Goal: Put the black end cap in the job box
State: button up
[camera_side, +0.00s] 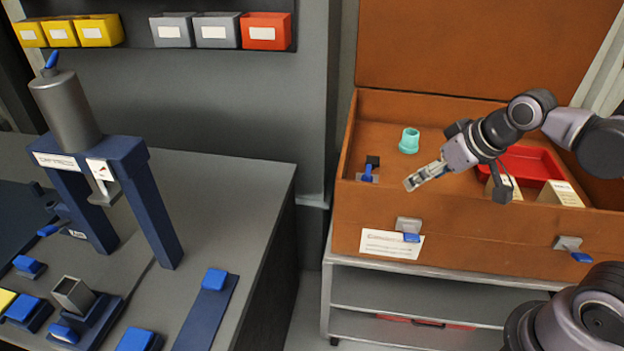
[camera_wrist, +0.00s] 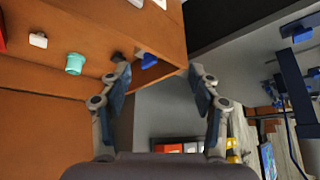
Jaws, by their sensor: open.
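The job box appears to be the open orange-brown case (camera_side: 470,228) with its lid raised, on a grey cart. A small black piece (camera_side: 373,160), which looks like the black end cap, is inside at the left, beside or against a blue part (camera_side: 367,174); I cannot tell whether they touch. In the wrist view the black piece (camera_wrist: 118,57) shows partly behind a finger. My gripper (camera_side: 411,184) is open and empty, over the box's front left part, to the right of the black piece. Its spread fingers also show in the wrist view (camera_wrist: 160,82).
A turquoise cup-like piece (camera_side: 409,141) stands inside the box, and a red tray (camera_side: 530,163) lies to its right. Pale labelled blocks (camera_side: 560,194) are near the front wall. A grey bench (camera_side: 240,190) with a blue press (camera_side: 150,200) is at the left, across a gap.

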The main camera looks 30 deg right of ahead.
jog(key=shift+s+a+f+n+t, duration=0.15)
jog(key=shift+s+a+f, duration=0.05)
jog(key=shift+s+f, duration=0.45)
jog(key=shift+s+a+f+n+t, duration=0.15)
jog(key=shift+s+f, duration=0.35)
jog(key=shift+s, duration=0.1)
